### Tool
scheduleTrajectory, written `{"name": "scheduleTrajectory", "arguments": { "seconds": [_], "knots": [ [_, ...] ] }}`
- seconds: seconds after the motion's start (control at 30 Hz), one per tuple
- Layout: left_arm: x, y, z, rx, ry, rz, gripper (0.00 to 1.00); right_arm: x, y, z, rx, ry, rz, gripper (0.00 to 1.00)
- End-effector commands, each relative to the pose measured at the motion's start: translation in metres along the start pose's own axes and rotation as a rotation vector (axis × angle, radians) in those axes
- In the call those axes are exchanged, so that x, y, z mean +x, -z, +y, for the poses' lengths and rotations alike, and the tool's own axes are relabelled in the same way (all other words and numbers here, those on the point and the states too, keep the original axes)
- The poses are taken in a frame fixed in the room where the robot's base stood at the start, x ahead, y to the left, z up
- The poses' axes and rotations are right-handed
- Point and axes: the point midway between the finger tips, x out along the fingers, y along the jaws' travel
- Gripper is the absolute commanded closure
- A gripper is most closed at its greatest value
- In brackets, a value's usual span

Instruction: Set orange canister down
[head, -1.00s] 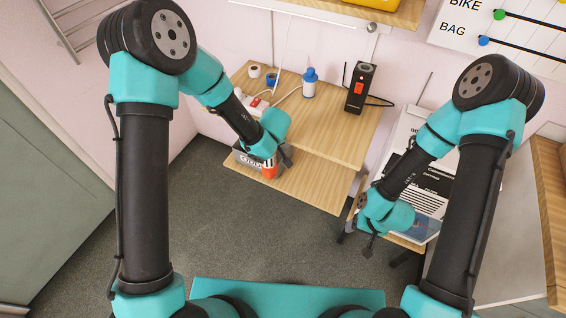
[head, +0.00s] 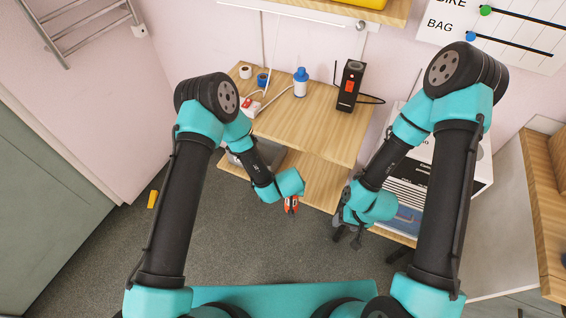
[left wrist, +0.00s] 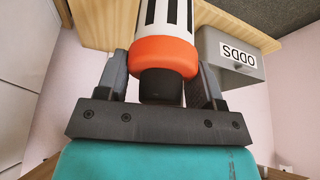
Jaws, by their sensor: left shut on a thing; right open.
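The orange canister (left wrist: 165,55), with an orange band, a dark end and a white body with black stripes, is between the fingers of my left gripper (left wrist: 160,80) in the left wrist view. In the head view only a small orange part of the canister (head: 291,204) shows below my left gripper (head: 288,200); the rest is hidden. It is held over the front area of the lower wooden shelf and the floor. My right gripper (head: 346,234) is open and empty, near the stand with the printed box.
The lower shelf (head: 325,182) carries a grey box (head: 240,158), labelled ODDS in the left wrist view (left wrist: 240,60). The upper shelf holds a blue-capped bottle (head: 301,84), a black device (head: 350,84), rolls and a power strip. A yellow object (head: 152,199) lies on the floor.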

Motion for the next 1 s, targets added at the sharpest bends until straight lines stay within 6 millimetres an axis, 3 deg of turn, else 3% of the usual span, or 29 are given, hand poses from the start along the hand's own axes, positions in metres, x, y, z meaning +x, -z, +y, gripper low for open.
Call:
{"name": "scheduleTrajectory", "arguments": {
  "seconds": [0.2, 0.4, 0.77, 1.0],
  "knots": [
    [0.028, -0.038, 0.036, 0.153, -0.063, -0.001, 1.0, 0.0, 0.0, 0.0, 0.0, 0.0, 0.0, 0.39],
    [0.037, -0.053, 0.048, 0.209, -0.086, 0.002, 1.0, 0.0, 0.0, 0.0, 0.0, 0.0, 0.0, 0.39],
    [0.037, -0.052, 0.049, 0.212, -0.087, 0.002, 1.0, 0.0, 0.0, 0.0, 0.0, 0.0, 0.0, 0.39],
    [0.047, -0.028, 0.055, 0.212, -0.086, 0.006, 1.0, 0.0, 0.0, 0.0, 0.0, 0.0, 0.0, 0.39]
  ]
}}
